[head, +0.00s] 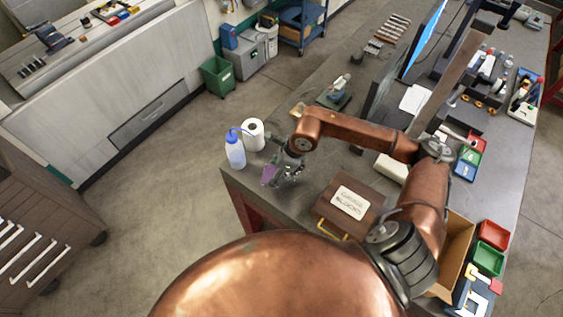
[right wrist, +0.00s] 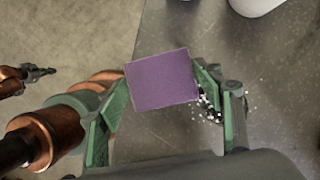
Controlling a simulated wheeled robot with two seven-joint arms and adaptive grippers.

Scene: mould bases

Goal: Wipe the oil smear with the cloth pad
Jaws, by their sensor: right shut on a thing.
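The purple cloth pad (right wrist: 162,80) is held between the green fingers of my right gripper (right wrist: 160,90) in the right wrist view. In the head view the pad (head: 269,175) shows at my right gripper (head: 283,172), near the bench's corner. I cannot tell whether it touches the bench top. A dark patch with white specks (right wrist: 207,108) lies beside the right-hand finger, partly hidden by it. I cannot make out a clear oil smear. What looks like my left gripper (right wrist: 38,72) shows small at the left of the right wrist view, over the floor; its jaws are unclear.
A blue-capped squeeze bottle (head: 235,150) and a white paper roll (head: 253,134) stand close behind the pad. A wooden box (head: 328,207) labelled "GAUGE BLOCKS" sits to the right. The grey bench (head: 240,180) ends just left of the gripper.

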